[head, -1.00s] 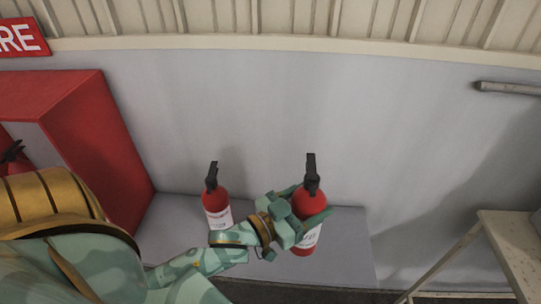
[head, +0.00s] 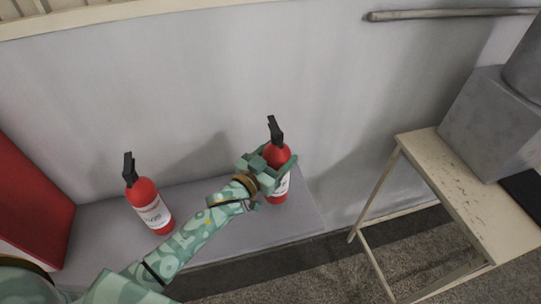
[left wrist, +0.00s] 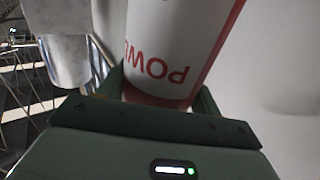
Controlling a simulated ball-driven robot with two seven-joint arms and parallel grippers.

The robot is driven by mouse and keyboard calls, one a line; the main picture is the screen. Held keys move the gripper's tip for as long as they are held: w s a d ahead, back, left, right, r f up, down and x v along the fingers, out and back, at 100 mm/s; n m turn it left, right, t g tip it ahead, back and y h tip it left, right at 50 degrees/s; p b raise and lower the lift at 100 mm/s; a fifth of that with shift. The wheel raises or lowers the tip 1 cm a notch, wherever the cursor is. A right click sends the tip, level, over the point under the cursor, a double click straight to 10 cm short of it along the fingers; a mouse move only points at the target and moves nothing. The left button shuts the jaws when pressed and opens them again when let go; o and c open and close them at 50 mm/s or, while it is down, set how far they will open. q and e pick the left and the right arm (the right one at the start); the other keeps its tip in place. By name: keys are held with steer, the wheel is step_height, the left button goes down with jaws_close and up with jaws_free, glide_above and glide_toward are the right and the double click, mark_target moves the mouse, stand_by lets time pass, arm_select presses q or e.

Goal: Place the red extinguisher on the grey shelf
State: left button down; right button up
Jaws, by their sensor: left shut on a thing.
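A red extinguisher (head: 276,152) with a black handle and a white label is in the grip of my left gripper (head: 277,172). The gripper is shut around its body from the left. It is close to upright, over the right end of the grey shelf (head: 215,238); I cannot tell whether its base touches the shelf. In the left wrist view the extinguisher's white label (left wrist: 170,45) with red letters fills the space between the fingers. A second red extinguisher (head: 146,198) stands on the shelf further left. My right gripper is not in view.
A red cabinet (head: 30,200) stands at the left. A worn cream table (head: 440,180) at the right carries a grey box (head: 488,120). A rail (head: 450,14) runs along the grey wall. The shelf between the two extinguishers is free, apart from my arm above it.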

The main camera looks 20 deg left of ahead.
arm_select(q)
steer(key=shift+w+d+f, duration=0.15)
steer(key=shift+w, duration=0.1)
steer(key=shift+f+b, duration=0.65)
steer(key=shift+f, duration=0.75)
steer(key=shift+s+f, duration=0.1)
steer(key=shift+f, duration=0.05)
steer(key=shift+c, duration=1.5)
jaws_free()
steer(key=shift+f, duration=0.15)
steer(key=p+v, duration=0.1)
steer(key=v, duration=1.1)
